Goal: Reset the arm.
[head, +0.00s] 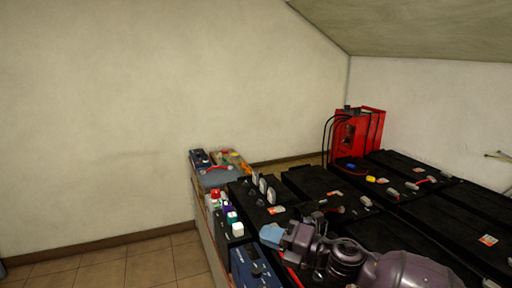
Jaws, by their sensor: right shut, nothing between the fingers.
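My right arm reaches in from the bottom right, over the near part of the battery bench. My right gripper (272,236) is shut and empty, with its pale blue fingers pointing left. It is above or beside the black batteries (310,182); I cannot tell whether it touches anything. My left gripper is not in view.
A blue device (254,270) stands just below my right gripper. Small bottles with coloured caps (228,217) line the bench's left edge. A red unit with black cables (358,135) stands at the back. The tiled floor (150,268) at left is clear.

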